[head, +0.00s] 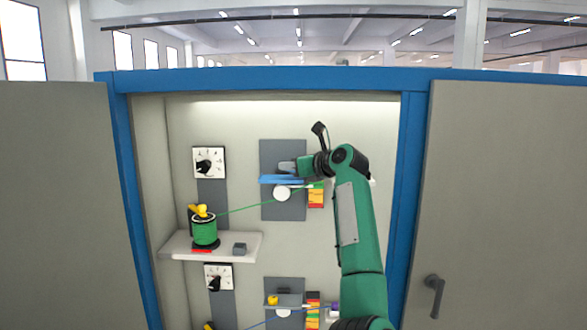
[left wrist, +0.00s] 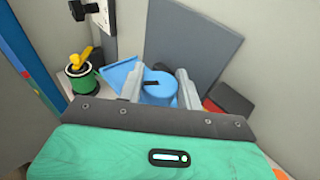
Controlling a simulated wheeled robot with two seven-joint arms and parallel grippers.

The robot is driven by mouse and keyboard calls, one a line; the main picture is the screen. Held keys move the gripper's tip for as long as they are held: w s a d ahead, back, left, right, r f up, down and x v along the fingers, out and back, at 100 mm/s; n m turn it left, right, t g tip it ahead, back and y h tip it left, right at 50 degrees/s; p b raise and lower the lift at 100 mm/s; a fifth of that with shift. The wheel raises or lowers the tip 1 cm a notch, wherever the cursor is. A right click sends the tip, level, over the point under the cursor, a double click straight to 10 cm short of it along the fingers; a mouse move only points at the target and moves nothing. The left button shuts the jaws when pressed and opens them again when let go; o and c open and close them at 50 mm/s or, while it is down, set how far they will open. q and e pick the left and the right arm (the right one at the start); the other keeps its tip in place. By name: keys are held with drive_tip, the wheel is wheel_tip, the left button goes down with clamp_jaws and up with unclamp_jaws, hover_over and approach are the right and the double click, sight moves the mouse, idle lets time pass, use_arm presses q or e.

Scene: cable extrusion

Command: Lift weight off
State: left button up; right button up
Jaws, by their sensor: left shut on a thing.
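A blue cylindrical weight (left wrist: 158,88) with a dark slot on top stands between the two grey fingers of my left gripper (left wrist: 160,74) in the left wrist view. The fingers are shut on its sides. A flat blue tray (left wrist: 116,74) lies right beside it; I cannot tell whether the weight touches the tray. In the head view my left gripper (head: 288,167) is just above the blue tray (head: 280,179), in front of a dark grey panel (head: 270,211). The weight is mostly hidden there. My right gripper is in neither view.
A green cable runs to a white roller (head: 282,194) under the tray. Dials (head: 208,162) and a blue cabinet frame (head: 415,150) surround the space.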

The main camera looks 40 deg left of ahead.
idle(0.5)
use_arm(q)
drive_tip(key=shift+s+d+f+b, duration=0.1)
drive_tip(key=shift+s+d+b, duration=0.25)
drive_tip(key=shift+s+b, duration=0.15)
drive_tip(key=s+d+b, duration=0.2)
drive_tip(key=s, duration=0.1)
drive_tip(key=shift+d+r, duration=0.25)
drive_tip(key=shift+r, duration=0.05)
